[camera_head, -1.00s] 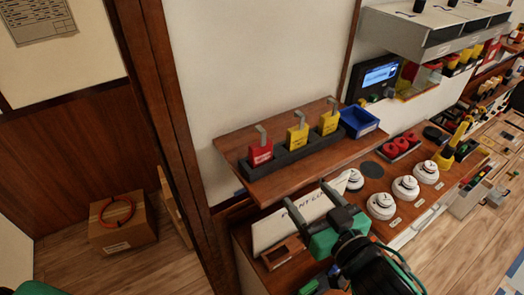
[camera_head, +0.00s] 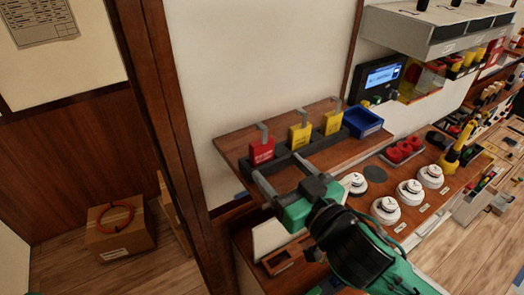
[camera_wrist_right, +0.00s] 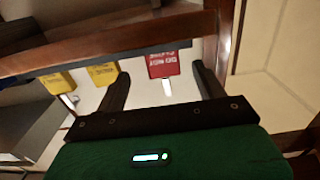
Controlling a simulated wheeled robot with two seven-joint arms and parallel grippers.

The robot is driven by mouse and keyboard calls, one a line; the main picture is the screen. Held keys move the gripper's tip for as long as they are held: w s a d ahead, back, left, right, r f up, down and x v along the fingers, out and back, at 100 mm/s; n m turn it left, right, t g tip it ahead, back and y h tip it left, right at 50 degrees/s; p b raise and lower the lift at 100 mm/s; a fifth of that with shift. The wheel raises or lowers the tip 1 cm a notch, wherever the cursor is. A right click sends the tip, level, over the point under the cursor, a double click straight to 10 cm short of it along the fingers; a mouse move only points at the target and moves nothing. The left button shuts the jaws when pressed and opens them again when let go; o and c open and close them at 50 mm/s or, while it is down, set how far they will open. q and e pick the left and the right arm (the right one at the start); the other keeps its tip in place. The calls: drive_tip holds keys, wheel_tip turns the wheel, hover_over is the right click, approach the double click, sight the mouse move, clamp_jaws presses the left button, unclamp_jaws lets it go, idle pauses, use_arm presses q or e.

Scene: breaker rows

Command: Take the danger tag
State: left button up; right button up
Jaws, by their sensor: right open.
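The red tag (camera_head: 262,151), which appears to be the danger tag, stands upright at the left end of a dark rack (camera_head: 284,160) on a wooden shelf. A grey hook rises from its top. Two yellow tags (camera_head: 300,136) (camera_head: 332,122) stand to its right in the same rack. My right gripper (camera_head: 277,166) is open and empty, its fingers pointing at the rack just in front of the red tag. In the right wrist view, the red tag (camera_wrist_right: 163,64) shows between the two open fingers, apparently beyond them.
A blue bin (camera_head: 362,121) sits right of the rack on the wooden shelf (camera_head: 235,150). Below are white round knobs (camera_head: 385,210), red rings (camera_head: 404,149) and a yellow tool (camera_head: 458,147). A dark wooden post (camera_head: 165,120) stands left. A cardboard box (camera_head: 120,235) is on the floor.

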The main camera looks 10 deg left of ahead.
sight(264, 154)
drive_tip(key=shift+x, duration=0.8)
drive_tip(key=shift+w+a+r+p, duration=0.2)
drive_tip(key=shift+w+a+p, duration=0.15)
drive_tip(key=shift+p, duration=0.3)
drive_tip(key=p+x, duration=0.2)
drive_tip(key=x, duration=0.1)
drive_tip(key=shift+s+a+r, duration=0.1)
drive_tip(key=shift+s, duration=0.05)
drive_tip(key=shift+w+a+f, duration=0.2)
drive_tip(key=shift+w+a, duration=0.25)
drive_tip(key=shift+c, duration=0.4)
drive_tip(key=c, duration=1)
